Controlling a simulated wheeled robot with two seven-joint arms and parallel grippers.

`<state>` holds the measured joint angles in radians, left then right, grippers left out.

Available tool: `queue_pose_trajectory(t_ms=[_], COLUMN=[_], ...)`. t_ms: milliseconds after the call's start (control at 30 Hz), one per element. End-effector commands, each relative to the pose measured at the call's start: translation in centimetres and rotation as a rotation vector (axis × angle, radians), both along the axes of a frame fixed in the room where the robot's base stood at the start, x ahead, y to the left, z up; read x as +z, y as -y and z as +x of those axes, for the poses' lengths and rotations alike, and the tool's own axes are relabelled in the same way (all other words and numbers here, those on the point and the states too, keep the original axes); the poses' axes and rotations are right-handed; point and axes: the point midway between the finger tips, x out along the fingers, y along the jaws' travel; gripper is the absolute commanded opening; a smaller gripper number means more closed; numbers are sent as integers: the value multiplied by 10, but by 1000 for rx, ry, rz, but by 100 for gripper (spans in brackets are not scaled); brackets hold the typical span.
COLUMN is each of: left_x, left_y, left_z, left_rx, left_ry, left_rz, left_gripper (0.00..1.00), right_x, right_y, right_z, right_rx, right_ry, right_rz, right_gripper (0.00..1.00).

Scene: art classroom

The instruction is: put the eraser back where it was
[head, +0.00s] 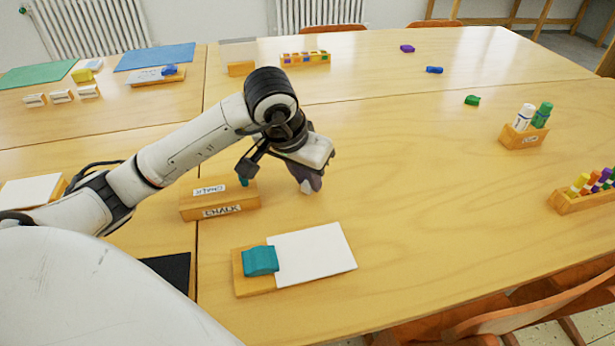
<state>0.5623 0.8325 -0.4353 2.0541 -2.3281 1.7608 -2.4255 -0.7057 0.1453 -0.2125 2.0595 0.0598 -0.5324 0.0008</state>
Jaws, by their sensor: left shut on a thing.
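My left gripper (309,182) reaches in from the left and points down over the table, just right of the chalk box. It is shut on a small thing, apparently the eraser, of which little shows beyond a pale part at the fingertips. I cannot tell whether it touches the table. The wooden chalk box (222,209), labelled "CHALK", stands left of the gripper. A small teal thing (244,181) shows at its top, partly hidden by my wrist. In front, a wooden tray (254,287) holds a teal block (260,261) and white paper (312,254). My right gripper is not in view.
Small purple (407,48), blue (434,70) and green (472,100) pieces lie apart at the back right. A bottle holder (522,139) and a rack of coloured sticks (583,202) stand at the right. The table's middle right is clear. Chairs (520,305) line the front edge.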

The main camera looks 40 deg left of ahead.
Motion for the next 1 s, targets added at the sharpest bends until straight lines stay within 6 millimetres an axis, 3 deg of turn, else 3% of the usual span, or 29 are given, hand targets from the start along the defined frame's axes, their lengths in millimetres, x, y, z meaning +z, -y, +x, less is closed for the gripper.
queue_pose_trajectory(t_ms=[200,233,333,733,1000], left_x=[-5,-3,-3,5,55], left_y=[0,0,0,0,1], left_z=[0,0,0,-1,-20], left_rx=[0,0,0,0,0], left_ry=[1,1,0,0,5], left_rz=[1,1,1,0,3], left_gripper=[0,21,37,37,37], right_x=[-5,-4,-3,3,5], right_y=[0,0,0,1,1], right_z=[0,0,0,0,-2], right_rx=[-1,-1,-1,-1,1], right_ry=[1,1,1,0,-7], right_rz=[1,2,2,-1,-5], right_gripper=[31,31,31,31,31])
